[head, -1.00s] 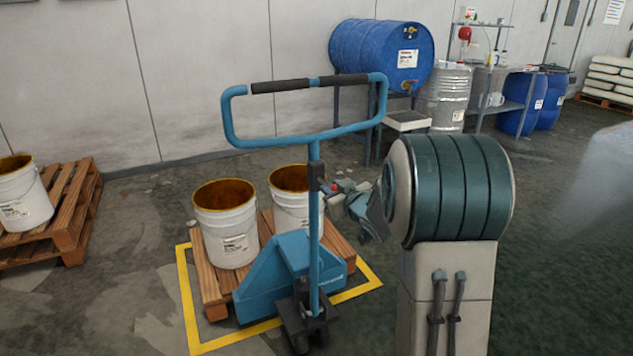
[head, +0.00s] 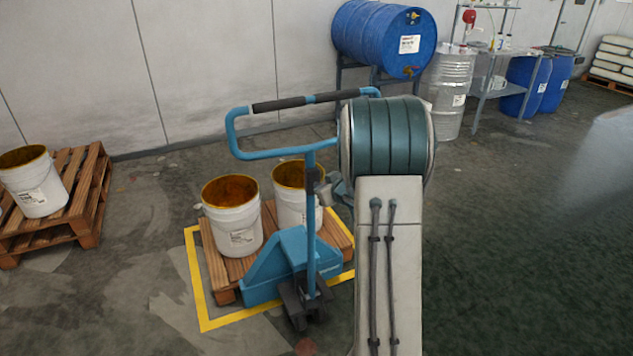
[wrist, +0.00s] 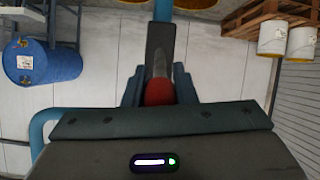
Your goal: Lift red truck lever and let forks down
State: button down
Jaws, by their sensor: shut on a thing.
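The blue pallet truck (head: 268,277) stands at a wooden pallet (head: 222,273), its handle loop (head: 240,153) upright with black grips. Its forks are hidden under the pallet. In the wrist view, the red-tipped lever (wrist: 158,92) sits on the dark block of the handle post. My gripper (wrist: 159,86) is shut on the lever, one finger on each side of it. In the head view, the gripper shows only as grey parts beside the handle post, and my arm hides much of it. The red tip is not visible there.
Two white buckets (head: 233,222) with brown contents stand on the pallet, inside a yellow floor outline (head: 194,275). Another pallet (head: 88,228) with a bucket is at left. A blue drum (head: 372,38) lies on a stand behind. Floor at right is clear.

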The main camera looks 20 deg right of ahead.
dwell(0.5)
jog(key=c, duration=1.2)
grip_release()
jog(key=shift+r, duration=0.1)
jog(key=p+v, duration=0.1)
jog(key=v, duration=1.2)
jog(key=shift+s+r, duration=0.25)
